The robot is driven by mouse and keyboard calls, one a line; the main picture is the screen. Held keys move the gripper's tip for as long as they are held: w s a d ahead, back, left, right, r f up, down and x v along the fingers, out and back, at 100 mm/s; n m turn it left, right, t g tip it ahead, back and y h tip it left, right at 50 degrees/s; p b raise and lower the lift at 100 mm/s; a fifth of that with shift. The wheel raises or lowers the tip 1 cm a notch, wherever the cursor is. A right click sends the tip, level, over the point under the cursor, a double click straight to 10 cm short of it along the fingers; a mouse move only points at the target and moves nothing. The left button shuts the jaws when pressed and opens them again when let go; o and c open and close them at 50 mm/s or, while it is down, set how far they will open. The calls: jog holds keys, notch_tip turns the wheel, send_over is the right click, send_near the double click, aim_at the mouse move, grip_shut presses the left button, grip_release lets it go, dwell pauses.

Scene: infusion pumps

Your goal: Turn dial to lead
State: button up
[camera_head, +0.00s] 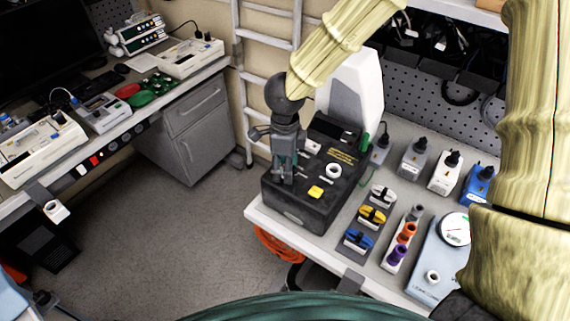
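A black device (300,212) stands on the white bench, near its left corner. Its top face carries a white round knob (333,170), a yellow square button (316,192), a smaller white control and a dark display. Labels are too small to read, so I cannot tell which control has a lead position. My grey gripper (284,180) points down over the left part of the device, left of the white knob and yellow button. It hides that part of the panel, including anything between or under its fingers. I cannot tell whether it touches a control or how far apart the fingers are.
Right of the device are blue, yellow and white clamp-like items (372,216), a strip with orange and purple knobs (401,240), several plug-topped boxes (445,172) and a gauge (455,229). A white panel (358,85) stands behind. Open floor (165,215) lies left.

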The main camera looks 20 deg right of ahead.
jog(key=c, duration=1.1)
jog(key=shift+o, duration=0.2)
